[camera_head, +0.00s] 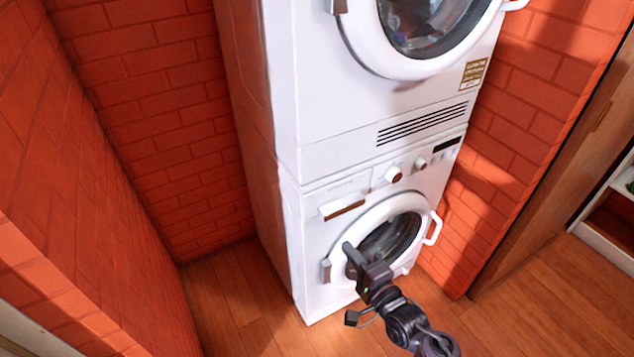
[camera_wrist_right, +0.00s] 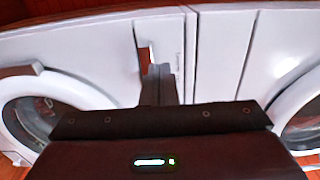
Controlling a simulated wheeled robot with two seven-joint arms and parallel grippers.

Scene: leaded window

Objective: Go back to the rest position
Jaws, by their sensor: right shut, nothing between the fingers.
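My right gripper (camera_head: 350,250) is shut and empty. In the head view it is in front of the lower washing machine (camera_head: 325,235), overlapping the left part of its round door (camera_head: 432,207). I cannot tell whether it touches the machine. In the right wrist view its closed fingers (camera_wrist_right: 158,75) point at the white fronts of the two stacked machines, with a round door at each side. My left gripper is in neither view.
A second white machine (camera_head: 340,120) is stacked on the lower one. Red brick walls (camera_head: 150,90) stand close on the left and behind. A wooden door edge (camera_head: 560,190) and a white shelf (camera_head: 605,245) are at the right. The wooden floor (camera_head: 540,300) is clear at the lower right.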

